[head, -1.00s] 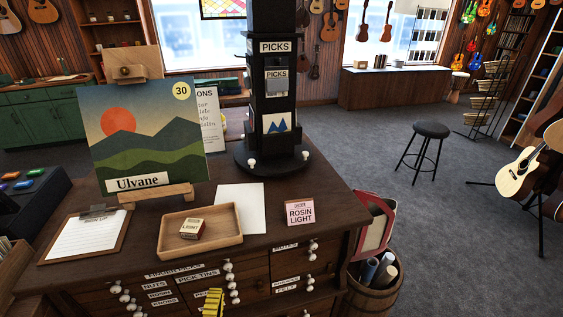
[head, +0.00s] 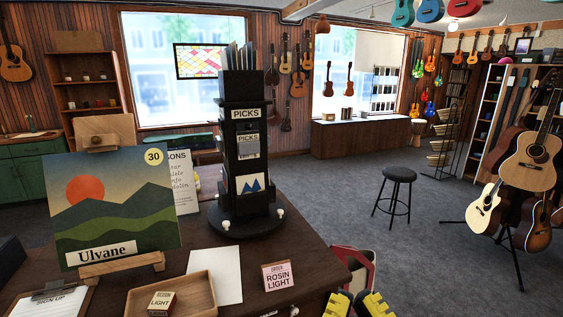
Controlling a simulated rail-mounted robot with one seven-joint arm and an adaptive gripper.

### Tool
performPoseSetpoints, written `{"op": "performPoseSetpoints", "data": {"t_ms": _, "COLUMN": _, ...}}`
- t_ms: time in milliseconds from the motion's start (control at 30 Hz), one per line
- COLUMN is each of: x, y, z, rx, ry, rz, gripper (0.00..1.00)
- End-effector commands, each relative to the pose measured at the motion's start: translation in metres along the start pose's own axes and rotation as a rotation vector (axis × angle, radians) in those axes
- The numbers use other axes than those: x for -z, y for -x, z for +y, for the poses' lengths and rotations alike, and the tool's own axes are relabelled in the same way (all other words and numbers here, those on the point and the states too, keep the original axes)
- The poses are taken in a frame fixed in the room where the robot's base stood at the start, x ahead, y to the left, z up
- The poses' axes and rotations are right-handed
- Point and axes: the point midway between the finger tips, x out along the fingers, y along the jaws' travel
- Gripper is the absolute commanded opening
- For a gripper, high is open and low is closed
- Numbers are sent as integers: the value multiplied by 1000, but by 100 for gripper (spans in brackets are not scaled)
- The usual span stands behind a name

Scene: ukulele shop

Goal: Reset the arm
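My gripper (head: 359,303) shows at the bottom edge of the head view, right of the counter's front corner. Its two yellow fingers stand apart with a gap between them, and nothing shows in the gap. The rest of my arm is below the picture. The wooden tray (head: 204,283) on the counter holds a small rosin box (head: 162,303). A pink rosin light sign (head: 278,276) stands to the right of the tray, apart from my gripper.
The dark wooden counter (head: 300,244) also bears a picks tower (head: 245,150), a landscape picture on an easel (head: 112,205), a white sheet (head: 214,262) and a clipboard (head: 40,303). A stool (head: 398,176) and guitars on stands (head: 487,207) are at the right. Open carpet lies between.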

Motion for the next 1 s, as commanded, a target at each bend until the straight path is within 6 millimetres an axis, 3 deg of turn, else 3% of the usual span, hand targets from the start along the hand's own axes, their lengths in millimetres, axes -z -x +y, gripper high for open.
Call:
{"op": "performPoseSetpoints", "data": {"t_ms": 33, "x": 39, "y": -12, "z": 0, "rx": 0, "ry": -2, "rz": 10, "gripper": 0}}
{"op": "performPoseSetpoints", "data": {"t_ms": 167, "x": 81, "y": -28, "z": 0, "rx": 2, "ry": -6, "rz": 9, "gripper": 0}}
{"op": "performPoseSetpoints", "data": {"t_ms": 600, "x": 258, "y": -94, "z": 1, "rx": 3, "ry": -18, "rz": 9, "gripper": 0}}
{"op": "performPoseSetpoints", "data": {"t_ms": 767, "x": 284, "y": -104, "z": 2, "rx": 3, "ry": -20, "rz": 8, "gripper": 0}}
{"op": "performPoseSetpoints", "data": {"t_ms": 1000, "x": 282, "y": -103, "z": 2, "rx": 3, "ry": -21, "rz": 8, "gripper": 0}}
